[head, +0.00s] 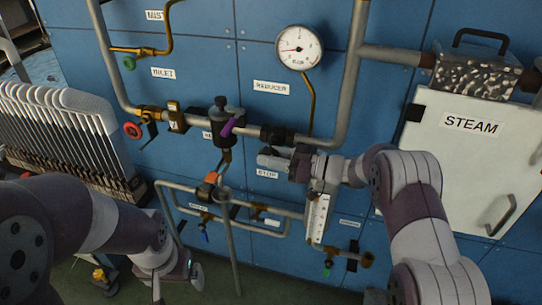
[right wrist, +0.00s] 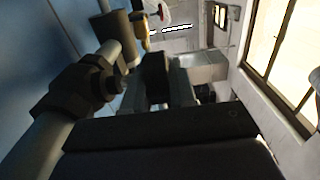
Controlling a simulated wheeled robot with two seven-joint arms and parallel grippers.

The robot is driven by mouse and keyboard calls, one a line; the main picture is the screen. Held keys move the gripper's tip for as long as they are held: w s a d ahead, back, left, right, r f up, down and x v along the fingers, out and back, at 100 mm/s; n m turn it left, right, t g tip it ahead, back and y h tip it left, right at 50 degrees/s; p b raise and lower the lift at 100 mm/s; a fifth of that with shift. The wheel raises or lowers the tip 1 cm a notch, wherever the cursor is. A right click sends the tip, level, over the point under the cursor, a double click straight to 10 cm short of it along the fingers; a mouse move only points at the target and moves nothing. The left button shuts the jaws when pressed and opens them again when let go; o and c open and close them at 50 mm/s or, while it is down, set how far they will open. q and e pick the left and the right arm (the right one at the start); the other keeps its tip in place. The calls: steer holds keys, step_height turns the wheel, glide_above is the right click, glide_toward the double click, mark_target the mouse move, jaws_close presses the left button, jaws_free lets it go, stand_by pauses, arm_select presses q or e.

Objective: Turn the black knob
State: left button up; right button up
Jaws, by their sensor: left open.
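My right gripper (head: 272,160) is just below the pipe, right of and below the reducer. Its jaws are partly hidden and their opening is unclear. My left gripper (head: 176,279) is open, low at the left, away from the knob.
A pressure gauge (head: 299,47) hangs above the pipe. A red handwheel (head: 132,130) and a brass valve (head: 175,117) are to the left. A white STEAM cabinet (head: 465,155) stands right. A rack of sock boards (head: 62,135) is far left. Lower pipes run below my right gripper.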

jaws_close()
steer(key=shift+f+y+b, duration=0.25)
steer(key=shift+y+b, duration=0.15)
steer(key=shift+b, duration=0.45)
steer(key=y+b, duration=0.2)
steer(key=t+y+b, duration=0.1)
steer(key=b, duration=0.2)
steer(key=shift+f+t+y+b, duration=0.2)
steer(key=shift+t+y+b, duration=0.1)
steer(key=shift+y+b, duration=0.1)
steer(key=shift+r+y+b, duration=0.15)
steer(key=shift+y+b, duration=0.45)
steer(key=shift+b, duration=0.15)
steer(key=shift+r, duration=0.15)
steer(key=o, duration=0.5)
jaws_free()
steer(key=shift+o, duration=0.2)
